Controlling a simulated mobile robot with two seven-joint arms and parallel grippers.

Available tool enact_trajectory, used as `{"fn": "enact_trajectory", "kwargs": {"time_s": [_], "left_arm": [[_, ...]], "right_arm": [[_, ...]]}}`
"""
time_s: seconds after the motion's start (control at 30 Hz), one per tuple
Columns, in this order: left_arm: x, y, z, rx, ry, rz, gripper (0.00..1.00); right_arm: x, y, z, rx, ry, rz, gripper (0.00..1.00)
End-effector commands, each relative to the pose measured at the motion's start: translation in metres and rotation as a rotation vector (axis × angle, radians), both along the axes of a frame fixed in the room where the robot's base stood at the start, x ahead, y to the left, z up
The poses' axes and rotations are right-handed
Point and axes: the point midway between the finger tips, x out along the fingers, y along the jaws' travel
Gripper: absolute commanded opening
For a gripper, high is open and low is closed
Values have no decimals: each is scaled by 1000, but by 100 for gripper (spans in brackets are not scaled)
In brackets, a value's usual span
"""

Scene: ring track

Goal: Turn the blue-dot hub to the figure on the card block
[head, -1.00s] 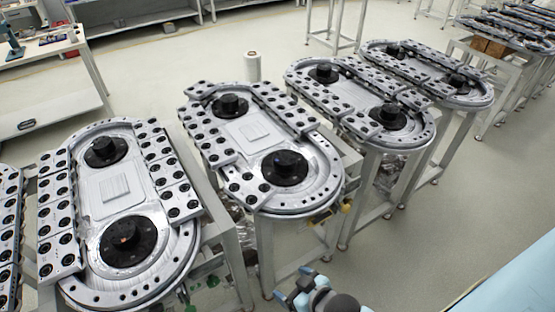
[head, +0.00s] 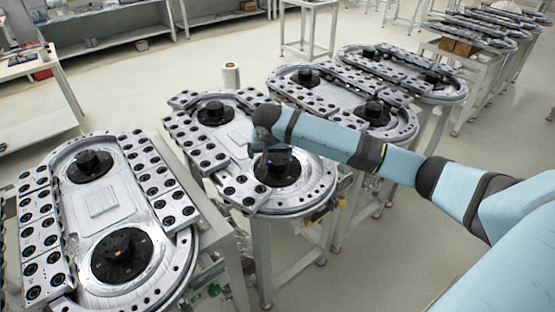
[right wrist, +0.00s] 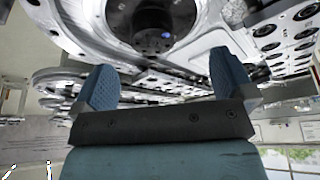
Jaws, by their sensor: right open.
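The blue-dot hub (right wrist: 152,18) is a black round hub at the top of the right wrist view, with a small blue dot on its side. In the head view it appears to be the near hub (head: 284,175) of the middle track, partly covered by my right gripper. My right gripper (right wrist: 165,75) is open, its two blue fingers apart with nothing between them. In the head view, my right gripper (head: 275,157) hangs over or beside that hub; contact cannot be told. A pale square plate (head: 232,133), possibly the card block, lies mid-track; no figure is readable.
The middle track's far hub (head: 216,112) is clear of my arm. Rows of drilled metal blocks (head: 200,152) line the track. A white roll (head: 231,75) stands behind.

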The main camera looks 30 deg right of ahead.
Motion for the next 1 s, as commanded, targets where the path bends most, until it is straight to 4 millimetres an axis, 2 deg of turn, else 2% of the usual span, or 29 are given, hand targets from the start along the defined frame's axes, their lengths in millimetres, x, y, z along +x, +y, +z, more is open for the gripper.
{"fn": "enact_trajectory", "kwargs": {"time_s": [0.03, 0.1, 0.27, 0.37, 0.8, 1.0], "left_arm": [[0, 1, 0, 1, 0, 1, 43], [0, 1, 0, 2, -1, 1, 43], [1, 2, 0, 3, -1, 1, 43], [1, 2, 1, 3, 0, 1, 43], [0, 3, 4, 5, 2, 1, 43], [0, 2, 4, 5, 2, 1, 43]], "right_arm": [[9, -14, 10, -8, -10, -44, 100], [16, -25, 18, -8, -17, -87, 100], [23, -36, 18, -9, -21, -125, 100], [27, -39, 7, -8, -20, -126, 100], [52, -60, -76, -8, -21, -122, 100], [59, -66, -98, -7, -22, -121, 100]]}}
